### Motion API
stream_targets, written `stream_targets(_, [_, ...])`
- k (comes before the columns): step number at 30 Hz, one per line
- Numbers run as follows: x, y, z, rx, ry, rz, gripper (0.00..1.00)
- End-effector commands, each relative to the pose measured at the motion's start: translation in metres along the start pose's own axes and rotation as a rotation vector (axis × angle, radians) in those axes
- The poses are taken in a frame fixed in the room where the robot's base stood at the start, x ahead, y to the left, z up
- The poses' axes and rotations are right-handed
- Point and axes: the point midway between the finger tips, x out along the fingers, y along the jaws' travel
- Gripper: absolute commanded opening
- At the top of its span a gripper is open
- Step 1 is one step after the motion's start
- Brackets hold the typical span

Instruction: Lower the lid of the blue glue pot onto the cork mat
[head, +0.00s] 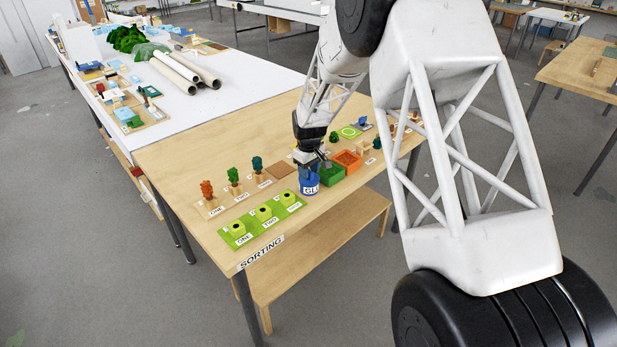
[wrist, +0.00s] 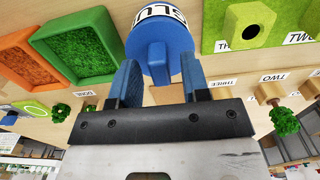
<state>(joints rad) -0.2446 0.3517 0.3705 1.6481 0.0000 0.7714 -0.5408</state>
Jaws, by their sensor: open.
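The blue glue pot (head: 309,188), with a white label, stands on the sorting table beside the green tray. Its lid has a blue upright handle (wrist: 157,60), which shows in the wrist view. The lid appears to be on the pot, but its edge is hard to make out. My gripper (wrist: 158,68) is open, with one finger on each side of the handle and gaps visible. In the head view my gripper (head: 313,165) is directly above the pot and hides its top. The brown cork mat (head: 280,171) lies bare on the table, left of and behind the pot.
A green tray (head: 331,174) and an orange tray (head: 347,160) stand close to the pot's right. A lime board (head: 262,218) with several blocks lies to its left. Small model trees (head: 233,178) stand in holders beyond. Bare wood (head: 180,160) lies at the table's far left.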

Motion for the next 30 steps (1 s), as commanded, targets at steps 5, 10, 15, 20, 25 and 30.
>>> stream_targets(5, [0.000, 0.000, 0.000, 0.000, 0.000, 0.000, 0.43])
stream_targets(10, [0.000, 0.000, 0.000, 0.000, 0.000, 0.000, 0.17])
stream_targets(15, [0.000, 0.000, 0.000, 0.000, 0.000, 0.000, 0.05])
stream_targets(20, [-0.002, 0.000, 0.000, 0.000, 0.001, 0.000, 0.05])
stream_targets(25, [-0.008, 0.000, 0.000, 0.000, 0.001, 0.001, 0.05])
stream_targets(30, [-0.015, 0.000, 0.000, 0.000, 0.001, 0.000, 0.05])
